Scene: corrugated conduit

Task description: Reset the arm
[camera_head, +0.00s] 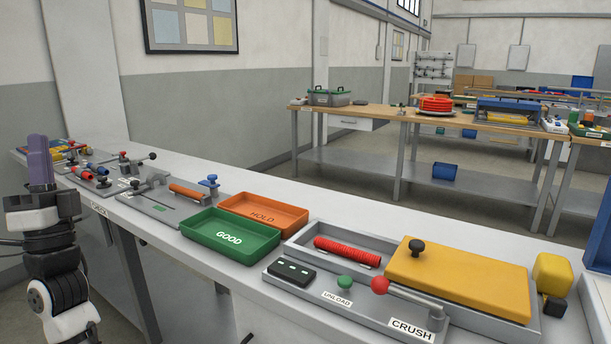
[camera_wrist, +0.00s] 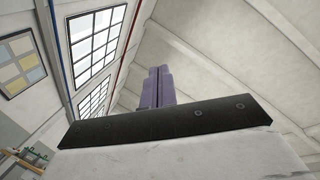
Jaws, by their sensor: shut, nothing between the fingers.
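My gripper (camera_head: 40,160) is at the left edge of the head view, pointing straight up, with its purple fingers closed together and nothing between them. It stands in front of the white bench (camera_head: 190,262), apart from everything on it. In the wrist view the shut purple fingers (camera_wrist: 158,88) point up toward the ceiling, with windows and a framed wall panel to the left.
On the bench are a green GOOD tray (camera_head: 230,258), an orange HOLD tray (camera_head: 291,219), and a grey crush fixture (camera_head: 360,322) with a red corrugated conduit (camera_head: 347,252) and a yellow cover (camera_head: 460,275). Several small tools and fixtures fill the bench's left end.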

